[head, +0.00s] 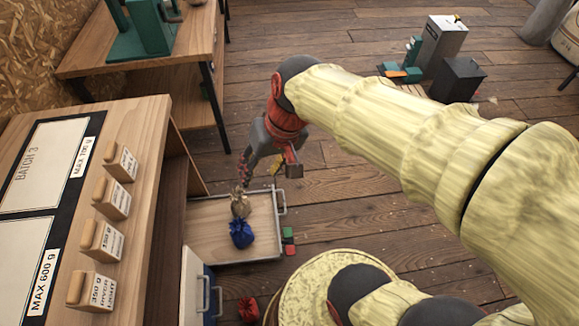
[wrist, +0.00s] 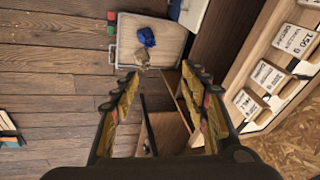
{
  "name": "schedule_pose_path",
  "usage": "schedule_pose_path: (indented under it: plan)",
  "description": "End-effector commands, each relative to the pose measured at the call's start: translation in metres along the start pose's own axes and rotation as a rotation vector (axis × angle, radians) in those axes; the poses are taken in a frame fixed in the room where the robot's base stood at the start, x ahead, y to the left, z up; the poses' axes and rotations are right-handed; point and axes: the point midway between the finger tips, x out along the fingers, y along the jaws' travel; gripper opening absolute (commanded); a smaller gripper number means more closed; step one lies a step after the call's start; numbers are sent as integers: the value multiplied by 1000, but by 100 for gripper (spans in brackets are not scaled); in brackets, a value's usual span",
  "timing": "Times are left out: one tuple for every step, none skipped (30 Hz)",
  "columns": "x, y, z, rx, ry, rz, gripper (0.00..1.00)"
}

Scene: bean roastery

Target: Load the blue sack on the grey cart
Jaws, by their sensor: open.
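The blue sack (head: 241,233) sits upright in a shallow grey-rimmed tray with a wooden bottom (head: 212,243), beside a tan sack (head: 240,203). The tray has a metal handle on its right side; I cannot tell whether it is the grey cart or a pulled-out drawer. In the wrist view the blue sack (wrist: 146,37) lies beyond my fingertips, with the tan sack (wrist: 142,58) nearer. My gripper (head: 262,168) is open and empty, above and behind the sacks in the head view. Its fingers also frame the wrist view (wrist: 157,76).
A wooden counter (head: 150,125) with several labelled wooden blocks stands at left. A red sack (head: 248,309) is low at the bottom. Red and green blocks (head: 289,241) sit by the tray corner. Grey and dark boxes (head: 445,45) stand far right. The middle floor is clear.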

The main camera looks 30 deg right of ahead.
Motion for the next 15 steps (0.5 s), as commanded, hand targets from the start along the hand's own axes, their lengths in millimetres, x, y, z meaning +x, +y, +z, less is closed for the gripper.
schedule_pose_path:
  plan:
    - [-12,4,7,-35,43,26,45]
    - [-17,6,10,-53,66,42,45]
    - [-24,10,14,-76,96,63,45]
    - [-29,13,18,-91,118,78,45]
    - [-34,16,21,-107,138,93,45]
    - [-39,20,24,-126,164,112,45]
    - [-43,22,27,-138,181,124,45]
    - [-46,24,28,-150,198,135,45]
    - [-50,27,31,-164,218,149,45]
    - [-53,29,32,-171,230,158,45]
    - [-55,31,34,-178,242,165,45]
    - [-58,32,35,-186,253,174,45]
    - [-59,33,36,-190,260,178,45]
    - [-60,34,36,-193,265,182,45]
    - [-60,35,37,-196,269,186,45]
